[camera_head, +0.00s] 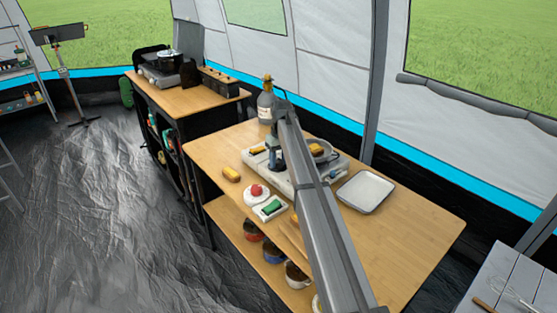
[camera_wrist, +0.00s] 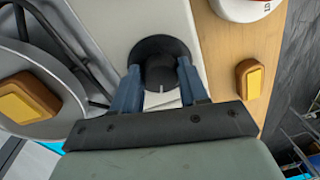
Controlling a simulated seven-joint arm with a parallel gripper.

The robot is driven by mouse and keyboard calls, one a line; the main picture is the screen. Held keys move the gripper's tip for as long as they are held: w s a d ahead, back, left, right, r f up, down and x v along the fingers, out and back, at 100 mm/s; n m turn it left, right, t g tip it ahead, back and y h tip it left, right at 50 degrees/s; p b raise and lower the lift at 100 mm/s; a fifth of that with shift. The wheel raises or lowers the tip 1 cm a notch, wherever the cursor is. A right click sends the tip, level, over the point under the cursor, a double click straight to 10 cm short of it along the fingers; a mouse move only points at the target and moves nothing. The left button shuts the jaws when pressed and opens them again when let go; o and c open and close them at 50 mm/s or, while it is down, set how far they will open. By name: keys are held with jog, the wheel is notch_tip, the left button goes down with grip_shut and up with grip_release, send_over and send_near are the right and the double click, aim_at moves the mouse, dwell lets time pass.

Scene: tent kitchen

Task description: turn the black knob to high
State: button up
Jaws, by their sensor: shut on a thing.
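The black knob (camera_wrist: 160,71) sits on the front of a pale stove (camera_wrist: 120,25) in the wrist view. My gripper (camera_wrist: 160,80) has its two blue fingers on either side of the knob, shut on it. A white pointer mark shows on the panel just below the knob, between the fingers. In the head view, the stove (camera_head: 308,188) stands on the wooden table, and my gripper (camera_head: 275,160) reaches down to it. My arm hides part of the stove there, and the knob cannot be made out in that view.
A pan (camera_wrist: 30,85) with a yellow-topped block (camera_wrist: 28,98) stands on the stove. A similar block (camera_wrist: 249,80) lies on the table. A white tray (camera_head: 365,191) is right of the stove. A red button (camera_head: 256,189) and a bottle (camera_head: 266,105) stand nearby. The table's right end is clear.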

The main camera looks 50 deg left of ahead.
aim_at(281, 160)
jog(key=shift+n, duration=0.3)
jog(key=o, duration=1.1)
jog(key=shift+c, duration=0.2)
notch_tip(281, 160, up, 14)
jog(key=shift+w, duration=0.4)
jog(key=shift+d+f, duration=0.1)
jog(key=shift+f, duration=0.05)
